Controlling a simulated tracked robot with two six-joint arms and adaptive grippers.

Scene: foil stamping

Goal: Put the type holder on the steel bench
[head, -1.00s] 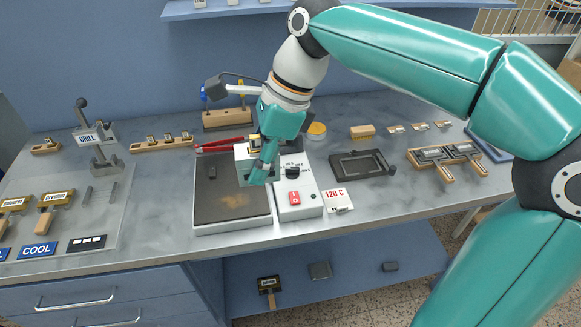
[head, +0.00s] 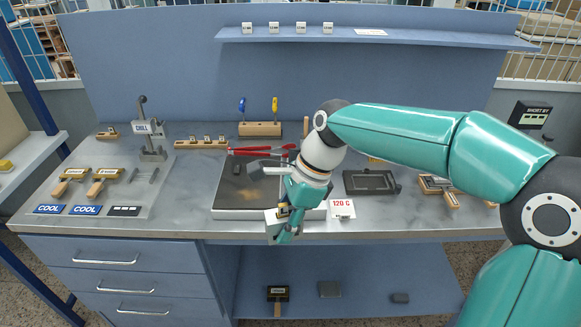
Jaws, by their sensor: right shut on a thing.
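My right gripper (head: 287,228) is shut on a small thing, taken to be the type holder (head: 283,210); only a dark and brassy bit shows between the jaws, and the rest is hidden. The gripper points down near the front edge of the steel bench (head: 185,222), in front of the hot plate's control box. I cannot tell the height of the held thing above the bench. Other type holders with wooden handles lie at the left (head: 105,175) and on a rack at the right (head: 437,188). My left gripper is not in view.
The dark hot plate (head: 240,190) stands mid-bench, with a 120 C card (head: 342,208) to its right. A black frame (head: 370,182) lies further right. Blue COOL signs (head: 86,210) lie at the left front. Another handled holder (head: 277,295) is on the low shelf.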

